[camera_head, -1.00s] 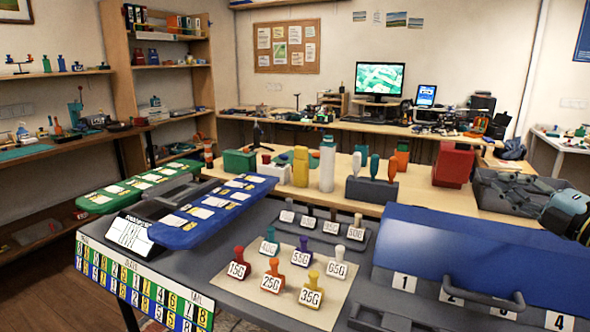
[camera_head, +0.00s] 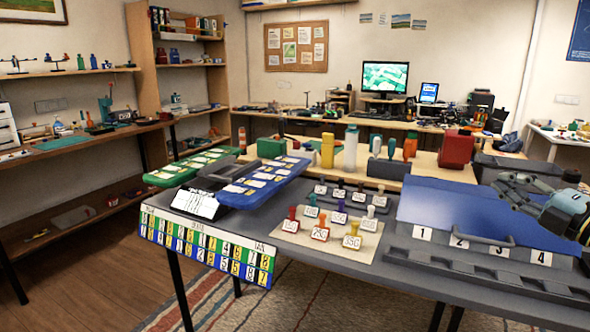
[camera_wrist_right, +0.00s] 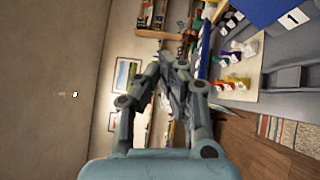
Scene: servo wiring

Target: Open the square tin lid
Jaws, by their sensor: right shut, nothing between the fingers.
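I cannot pick out a square tin for certain. A large blue cover (camera_head: 425,205) with a grey handle (camera_head: 481,240) lies on the right of the grey table, above labels numbered 1 to 4; its corner also shows in the wrist view (camera_wrist_right: 265,10). My right gripper (camera_head: 503,182) comes in from the right edge, over the cover's far right side as seen from the head. Its fingers (camera_wrist_right: 178,72) are shut and empty in the right wrist view. My left gripper is not in view.
Weight-labelled coloured pieces (camera_head: 319,229) stand on a beige mat left of the cover. Blue (camera_head: 264,183) and green (camera_head: 192,166) trays lie further left. A wooden table behind holds a green box (camera_head: 271,148), bottles and a red container (camera_head: 456,149).

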